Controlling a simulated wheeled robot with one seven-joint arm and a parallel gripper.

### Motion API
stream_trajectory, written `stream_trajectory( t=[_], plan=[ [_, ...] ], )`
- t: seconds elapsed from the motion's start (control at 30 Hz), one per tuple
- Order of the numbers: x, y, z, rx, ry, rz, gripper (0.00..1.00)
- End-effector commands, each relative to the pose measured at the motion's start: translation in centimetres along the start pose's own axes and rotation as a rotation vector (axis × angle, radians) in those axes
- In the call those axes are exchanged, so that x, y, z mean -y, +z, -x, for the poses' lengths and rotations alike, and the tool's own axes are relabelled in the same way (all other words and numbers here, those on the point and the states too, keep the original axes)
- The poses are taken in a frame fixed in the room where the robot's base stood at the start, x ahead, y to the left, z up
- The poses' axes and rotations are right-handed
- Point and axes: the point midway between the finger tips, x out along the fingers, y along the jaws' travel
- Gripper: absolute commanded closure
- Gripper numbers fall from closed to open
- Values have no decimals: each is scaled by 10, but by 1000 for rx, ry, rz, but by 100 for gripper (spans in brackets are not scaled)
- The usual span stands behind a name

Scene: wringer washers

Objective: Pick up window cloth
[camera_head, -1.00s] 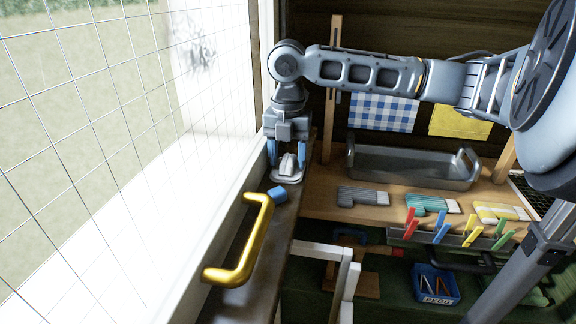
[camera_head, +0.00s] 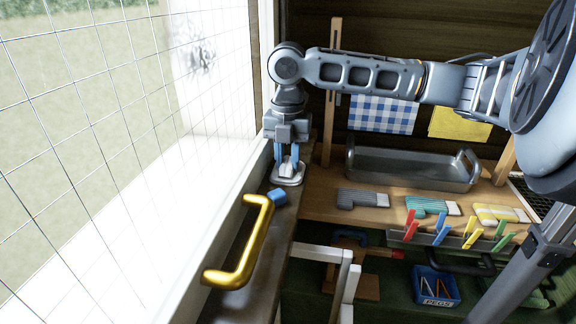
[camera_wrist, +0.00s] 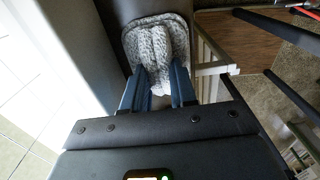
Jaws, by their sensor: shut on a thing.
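The window cloth is a grey-white knitted cloth on a small pale tray (camera_head: 290,182) on the dark sill. In the wrist view the cloth (camera_wrist: 152,42) stands up in a bunched ridge, with the tray rim around it. My gripper (camera_head: 287,165) points down over the tray with its blue fingers close together. In the wrist view the two fingers (camera_wrist: 158,86) stand on either side of the cloth's near end and are shut on it. The cloth still appears to be at the tray. The fingers hide part of it in the head view.
A wire-mesh window (camera_head: 90,130) borders the left. A wooden shelf (camera_head: 325,200) at right holds a metal basin (camera_head: 410,168) and folded striped cloths. A white frame (camera_head: 345,270) stands below.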

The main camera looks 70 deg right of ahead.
Motion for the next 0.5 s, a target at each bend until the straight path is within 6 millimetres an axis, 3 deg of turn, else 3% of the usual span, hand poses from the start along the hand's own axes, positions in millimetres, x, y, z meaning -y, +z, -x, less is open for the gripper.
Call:
stream_trajectory(
  t=[0.27, 0.47, 0.5],
  plan=[
    [0, 0, 10, 1, 1, 0, 100],
    [0, 1, 41, 3, 2, 1, 100],
    [7, 6, 44, 2, 1, -5, 100]
  ],
)
